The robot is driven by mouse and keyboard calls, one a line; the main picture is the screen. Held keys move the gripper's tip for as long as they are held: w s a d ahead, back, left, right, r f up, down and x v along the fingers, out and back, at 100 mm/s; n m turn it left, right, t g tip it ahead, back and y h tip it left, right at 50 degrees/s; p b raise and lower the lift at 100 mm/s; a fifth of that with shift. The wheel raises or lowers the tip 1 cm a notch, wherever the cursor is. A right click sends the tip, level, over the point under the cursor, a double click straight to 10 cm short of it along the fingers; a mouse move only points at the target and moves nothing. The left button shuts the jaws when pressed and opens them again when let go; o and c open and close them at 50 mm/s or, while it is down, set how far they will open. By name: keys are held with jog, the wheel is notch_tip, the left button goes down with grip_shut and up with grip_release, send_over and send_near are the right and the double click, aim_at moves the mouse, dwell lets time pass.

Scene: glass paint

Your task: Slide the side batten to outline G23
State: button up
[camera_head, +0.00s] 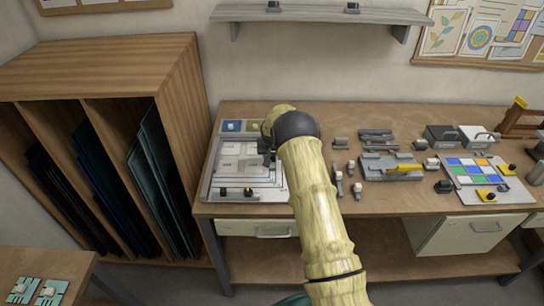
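The pale layout board (209,186) lies at the left end of the workbench, with grey strips and printed outlines on it. The labels are too small to read, so I cannot tell which outline is G23 or which strip is the side batten. A black knob and a yellow-and-black knob (248,191) stand along the board's front edge. My gripper (266,160) is over the right part of the board, small and dark. My own arm hides part of it and the board's right side. I cannot tell whether it touches anything or how its fingers stand.
The workbench (345,208) holds several grey blocks, a yellow-handled tool (404,168) and a panel of coloured glass squares (470,168) to the right. A wooden rack (95,65) with dark glass sheets stands at left. A grey shelf (320,14) hangs above the bench.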

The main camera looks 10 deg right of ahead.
dwell(0.3)
jog(key=b+v, duration=0.4)
jog(key=v, duration=1.3)
jog(key=shift+r+b, duration=0.15)
jog(key=shift+b, duration=0.2)
jog(key=shift+s+d, duration=0.1)
jog(key=s+a+f+n+g, duration=0.1)
jog(key=s, duration=1.6)
jog(key=s+a+f+n+y, duration=0.1)
jog(key=s+a, duration=0.1)
jog(key=s, duration=1.5)
jog(key=shift+s+n+g, duration=0.35)
jog(key=shift+n+g, duration=0.05)
jog(key=shift+w+a, duration=0.1)
jog(key=shift+a, duration=0.1)
jog(key=shift+d, duration=0.2)
